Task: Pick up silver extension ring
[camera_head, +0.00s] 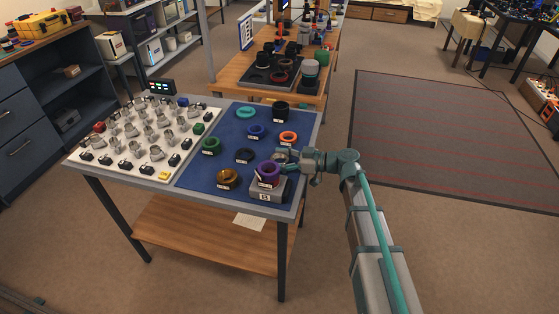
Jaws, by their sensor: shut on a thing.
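My gripper (283,158) reaches in from the right over the right edge of the blue mat (222,162). Its fingers are shut on a small greyish ring-like thing (280,154), which fits the silver extension ring. The fingers hide much of it, and whether it touches the mat cannot be told. It is just behind and right of a purple ring (267,172), close to it.
The purple ring sits on a grey block (265,193) at the mat's front right corner. Orange (288,138), blue (256,131), green (210,146), teal (246,113), black (280,111) and amber (228,179) rings stand around. A white board (100,158) with clamps is left.

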